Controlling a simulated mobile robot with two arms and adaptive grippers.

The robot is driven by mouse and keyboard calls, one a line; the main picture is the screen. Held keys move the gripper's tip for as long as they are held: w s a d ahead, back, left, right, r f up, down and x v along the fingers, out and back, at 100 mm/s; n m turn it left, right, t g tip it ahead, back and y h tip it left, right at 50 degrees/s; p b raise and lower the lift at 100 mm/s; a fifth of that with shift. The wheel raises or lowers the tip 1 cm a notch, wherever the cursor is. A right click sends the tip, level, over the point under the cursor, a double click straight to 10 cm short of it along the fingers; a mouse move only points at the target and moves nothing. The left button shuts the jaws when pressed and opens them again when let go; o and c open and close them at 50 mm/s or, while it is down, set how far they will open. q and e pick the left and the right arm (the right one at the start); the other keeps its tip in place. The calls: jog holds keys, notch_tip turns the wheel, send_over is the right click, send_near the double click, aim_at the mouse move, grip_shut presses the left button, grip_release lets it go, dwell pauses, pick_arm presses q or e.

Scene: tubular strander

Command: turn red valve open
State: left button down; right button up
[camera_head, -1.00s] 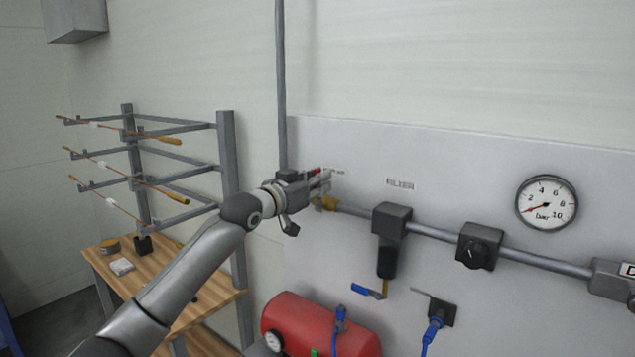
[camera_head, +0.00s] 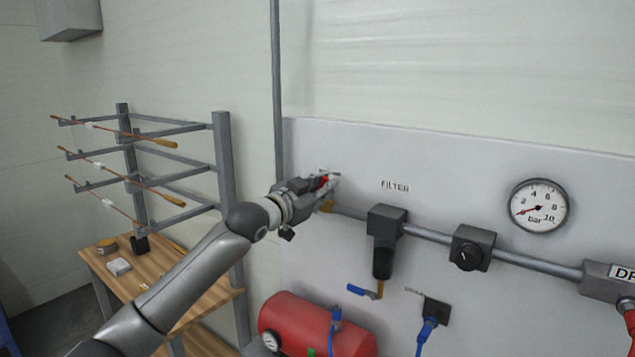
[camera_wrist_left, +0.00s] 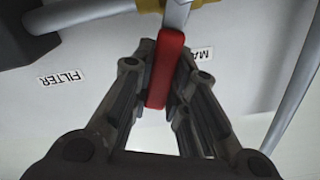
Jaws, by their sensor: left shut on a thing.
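The red valve handle (camera_wrist_left: 165,70) runs between the two fingers of my left gripper (camera_wrist_left: 162,100) in the left wrist view, and the fingers are shut on it. A yellow brass valve body (camera_wrist_left: 205,8) shows at the top edge there. In the head view my left gripper (camera_head: 325,186) is at the left end of the pipe on the panel, with a bit of the red handle (camera_head: 323,181) showing between its fingers. The brass valve body (camera_head: 327,206) shows just below it, partly hidden by the gripper. My right gripper is not in view.
A filter unit (camera_head: 386,222), a black regulator knob (camera_head: 468,255) and a pressure gauge (camera_head: 539,207) sit to the right on the panel. A blue lever (camera_head: 363,290) is below the filter. A red tank (camera_head: 300,322) stands below. A wooden table (camera_head: 200,300) and rack are left.

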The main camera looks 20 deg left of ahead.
pick_arm(q)
jog(key=shift+s+d+f+m+p, duration=0.2)
jog(key=shift+d+m, duration=0.1)
jog(key=shift+m, duration=0.35)
jog(key=shift+s+d+f+m+p, duration=0.1)
jog(key=shift+d+f+m+p, duration=0.15)
jog(key=shift+m, duration=0.4)
jog(key=shift+d, duration=0.1)
jog(key=c, duration=1.4)
grip_release()
jog(key=v, duration=1.2)
jog(key=shift+r, duration=0.1)
jog(key=shift+w, duration=0.1)
jog(key=shift+c, duration=0.3)
